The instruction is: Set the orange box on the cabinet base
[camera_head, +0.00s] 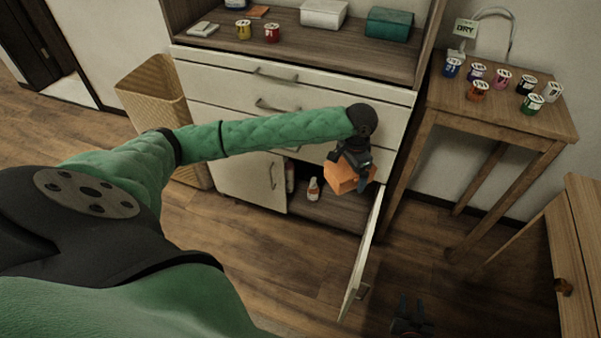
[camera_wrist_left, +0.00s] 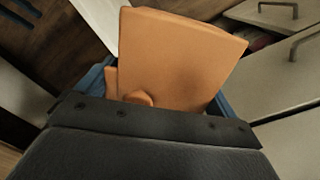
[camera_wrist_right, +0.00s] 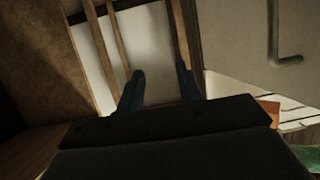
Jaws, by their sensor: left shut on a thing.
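The orange box (camera_head: 341,177) is held by my left gripper (camera_head: 358,178) in front of the open lower compartment of the cabinet. In the left wrist view the orange box (camera_wrist_left: 182,58) sits between the blue fingers and is tilted. The cabinet base (camera_head: 335,211) is the brown floor of that compartment, and the box appears above it; the gap cannot be judged. My right gripper (camera_head: 411,308) is low at the bottom right, apart from the box. In the right wrist view its fingers (camera_wrist_right: 159,88) are spread with nothing between them.
The open cabinet door (camera_head: 362,255) stands to the right of the compartment. A white bottle (camera_head: 313,189) stands inside at the left. A wicker basket (camera_head: 155,91) is left of the cabinet. A side table (camera_head: 470,103) with several small pots stands at the right.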

